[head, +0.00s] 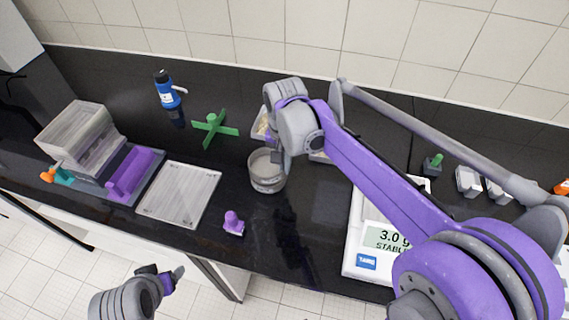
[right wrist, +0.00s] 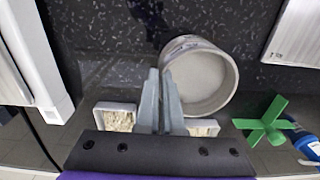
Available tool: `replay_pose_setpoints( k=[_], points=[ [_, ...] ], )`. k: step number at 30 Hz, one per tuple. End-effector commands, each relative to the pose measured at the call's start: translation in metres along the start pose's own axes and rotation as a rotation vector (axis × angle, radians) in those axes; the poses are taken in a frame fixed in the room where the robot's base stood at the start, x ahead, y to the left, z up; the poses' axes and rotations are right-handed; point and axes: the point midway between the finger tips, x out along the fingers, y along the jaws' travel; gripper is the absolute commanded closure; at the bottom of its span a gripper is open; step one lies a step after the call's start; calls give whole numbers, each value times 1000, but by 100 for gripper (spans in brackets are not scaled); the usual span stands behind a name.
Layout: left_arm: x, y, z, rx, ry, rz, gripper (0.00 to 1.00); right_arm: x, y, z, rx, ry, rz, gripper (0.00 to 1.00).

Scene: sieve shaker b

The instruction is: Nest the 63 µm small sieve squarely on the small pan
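A round, pale metal sieve (head: 267,160) stands on the black bench, with a lower round section under it that may be the small pan (head: 268,186). The label is unreadable, and I cannot tell how squarely the two sit. The sieve's open top also shows in the right wrist view (right wrist: 200,78). My right gripper (head: 286,162) is at the sieve's far right rim. In the right wrist view its fingers (right wrist: 161,85) are close together and appear to straddle the rim wall. My left gripper (head: 165,273) is low, in front of the bench, apart from everything; its opening is unclear.
A balance (head: 360,262) reading 3.0 g stands right. A purple knobbed piece (head: 233,224) is near the front edge. A pale flat plate (head: 180,193) lies left. A green cross (head: 214,128) and blue bottle (head: 166,90) stand behind. A tray of grains (right wrist: 115,117) is near my right gripper.

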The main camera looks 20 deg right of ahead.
Motion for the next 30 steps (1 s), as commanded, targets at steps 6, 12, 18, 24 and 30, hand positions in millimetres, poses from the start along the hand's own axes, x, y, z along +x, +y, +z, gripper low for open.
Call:
replay_pose_setpoints(
  k=[6,12,18,24,30],
  points=[
    [1,0,1,0,-1,0,31,2,0,0,0,0,0,100],
    [1,0,1,0,-1,0,31,2,0,0,0,0,0,100],
    [3,0,3,0,-3,0,31,5,0,0,0,0,0,100],
    [4,0,4,0,-4,0,31,7,0,0,0,0,0,100],
    [4,0,4,0,-4,0,31,6,0,0,0,0,0,100]
  ],
)
